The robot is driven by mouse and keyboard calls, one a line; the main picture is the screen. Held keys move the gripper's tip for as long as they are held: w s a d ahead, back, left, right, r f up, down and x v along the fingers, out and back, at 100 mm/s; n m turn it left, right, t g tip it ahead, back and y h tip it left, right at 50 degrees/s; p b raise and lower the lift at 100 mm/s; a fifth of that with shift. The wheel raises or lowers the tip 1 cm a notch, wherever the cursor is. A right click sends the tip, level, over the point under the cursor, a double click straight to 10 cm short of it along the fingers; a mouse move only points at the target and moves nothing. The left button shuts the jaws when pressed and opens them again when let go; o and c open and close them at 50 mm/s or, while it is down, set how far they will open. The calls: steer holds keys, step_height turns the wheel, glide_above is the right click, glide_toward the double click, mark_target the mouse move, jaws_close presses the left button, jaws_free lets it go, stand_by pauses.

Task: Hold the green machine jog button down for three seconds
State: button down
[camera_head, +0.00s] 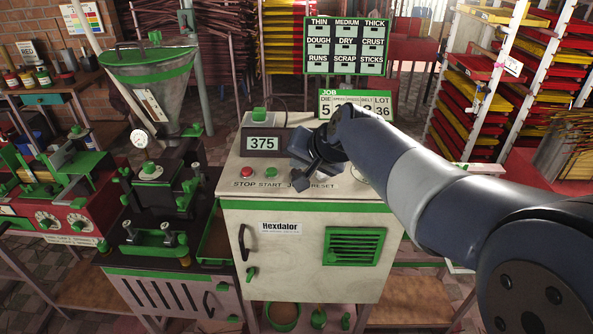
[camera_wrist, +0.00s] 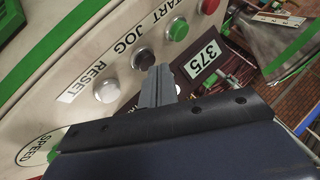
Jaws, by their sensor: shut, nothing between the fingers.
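The cream cabinet with green trim (camera_head: 310,255) has a sloping control panel with STOP, START, JOG and RESET labels. In the wrist view the dark JOG button (camera_wrist: 144,60) sits between the green START button (camera_wrist: 177,30) and the white RESET button (camera_wrist: 107,91). My gripper (camera_wrist: 160,74) is shut and empty, its tips right by the JOG button. I cannot tell whether they touch it or whether it is pressed. In the head view my gripper (camera_head: 303,165) is over the panel and hides the JOG button and part of its label.
A display reading 375 (camera_head: 263,144) stands behind the buttons, with a green-topped fitting above it. The red STOP button (camera_head: 246,171) is at the panel's left. A hopper extruder (camera_head: 160,185) stands left of the cabinet. A job board (camera_head: 357,103) stands behind it.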

steer(key=shift+f+b, duration=0.4)
steer(key=shift+f, duration=0.1)
steer(key=shift+r, duration=0.15)
stand_by(3.4)
steer(key=shift+r+p, duration=0.75)
steer(key=shift+r, duration=0.1)
step_height(320, 180, up, 5)
steer(key=p, duration=0.4)
steer(key=shift+d, duration=0.1)
